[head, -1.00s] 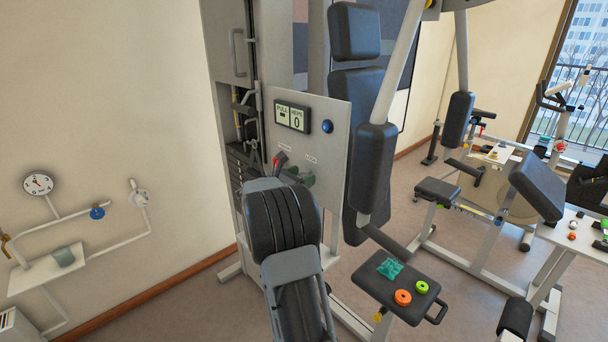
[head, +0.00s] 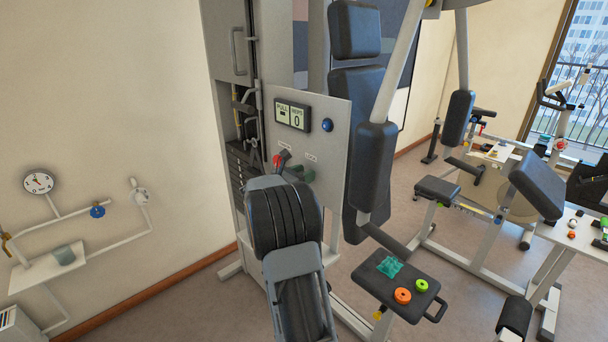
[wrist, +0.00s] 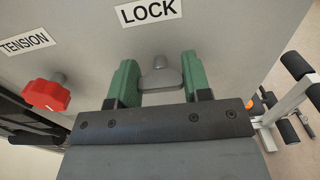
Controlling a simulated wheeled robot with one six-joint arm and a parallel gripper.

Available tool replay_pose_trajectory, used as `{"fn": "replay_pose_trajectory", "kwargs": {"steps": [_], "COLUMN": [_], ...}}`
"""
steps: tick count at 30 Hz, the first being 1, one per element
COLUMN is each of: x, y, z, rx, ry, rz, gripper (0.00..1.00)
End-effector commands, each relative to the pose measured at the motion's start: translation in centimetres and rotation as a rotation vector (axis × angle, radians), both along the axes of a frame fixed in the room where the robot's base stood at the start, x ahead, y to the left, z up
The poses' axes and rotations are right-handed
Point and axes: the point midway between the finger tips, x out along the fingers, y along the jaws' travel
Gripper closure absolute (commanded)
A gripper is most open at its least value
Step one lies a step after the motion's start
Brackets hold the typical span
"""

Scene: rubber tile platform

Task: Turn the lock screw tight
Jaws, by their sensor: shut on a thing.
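The lock screw (wrist: 160,78) is a grey winged knob on the grey machine panel, just below the LOCK label (wrist: 150,11) in the wrist view. My gripper (wrist: 159,84) has green fingers, one on each side of the screw, and is shut on it. The screw itself cannot be made out there.
A red tension knob (wrist: 46,95) sits left of my gripper under the TENSION label (wrist: 29,43). A display (head: 293,115) and a blue button (head: 327,125) are higher on the panel. A padded seat (head: 400,283) with small items stands to the right.

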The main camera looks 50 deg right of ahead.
Motion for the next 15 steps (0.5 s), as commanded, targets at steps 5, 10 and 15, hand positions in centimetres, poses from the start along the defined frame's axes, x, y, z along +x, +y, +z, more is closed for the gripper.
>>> {"fn": "replay_pose_trajectory", "kwargs": {"steps": [5,10,15], "x": [-0.05,-0.07,-0.1], "y": [-0.11,-0.04,-0.01], "z": [-0.09,-0.34,-0.63], "rx": [-0.001,-0.005,-0.014], "ry": [-0.008,-0.062,-0.177], "rz": [-0.001,-0.001,-0.002], "gripper": [0.79,0.79,0.79]}}
